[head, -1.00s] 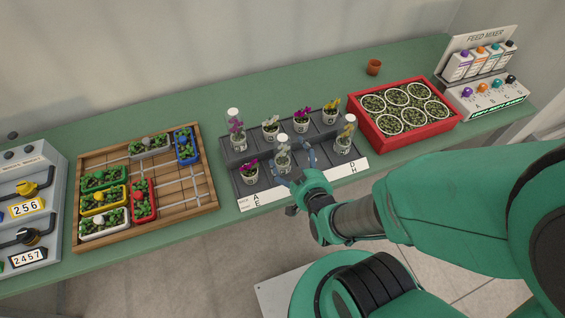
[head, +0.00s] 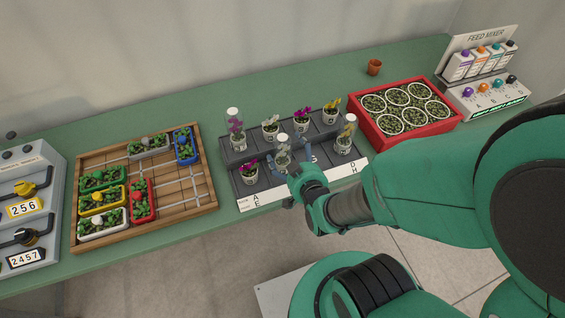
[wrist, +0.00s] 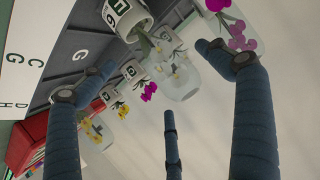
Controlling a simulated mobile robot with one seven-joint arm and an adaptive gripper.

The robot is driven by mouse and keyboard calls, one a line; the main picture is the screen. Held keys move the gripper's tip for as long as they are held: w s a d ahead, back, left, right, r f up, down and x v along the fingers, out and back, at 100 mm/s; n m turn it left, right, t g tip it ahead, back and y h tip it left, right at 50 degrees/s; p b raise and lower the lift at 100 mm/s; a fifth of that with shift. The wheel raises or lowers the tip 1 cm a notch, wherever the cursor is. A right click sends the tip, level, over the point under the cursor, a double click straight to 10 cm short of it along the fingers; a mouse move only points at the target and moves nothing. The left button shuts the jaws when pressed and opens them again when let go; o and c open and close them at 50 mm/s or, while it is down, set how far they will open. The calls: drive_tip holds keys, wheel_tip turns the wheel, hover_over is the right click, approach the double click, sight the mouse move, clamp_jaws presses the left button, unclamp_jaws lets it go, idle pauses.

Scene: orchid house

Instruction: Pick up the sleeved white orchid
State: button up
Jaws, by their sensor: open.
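The sleeved white orchid (head: 283,148) stands upright in a pale pot in the front row of the dark tray (head: 233,184), its clear sleeve around the flowers. In the wrist view its sleeve (wrist: 184,78) lies ahead, between my left and right fingers, with white, yellow-centred blooms inside. My gripper (head: 289,162) is at its front right side in the head view, partly covering the pot. My three blue fingers are spread open and empty in the wrist view (wrist: 165,85). I cannot tell whether any finger touches the sleeve.
A sleeved magenta orchid (head: 236,127) and a sleeved yellow orchid (head: 348,130) share the tray with several unsleeved ones, including a white one (head: 270,124) close behind. A red crate (head: 421,140) stands right, a wooden planter board (head: 178,175) left. The bench front edge is clear.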

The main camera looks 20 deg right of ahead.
drive_tip(key=shift+b+x, duration=0.55)
drive_tip(key=shift+x, duration=1.7)
drive_tip(key=shift+c, duration=0.5)
drive_tip(key=c, duration=1.7)
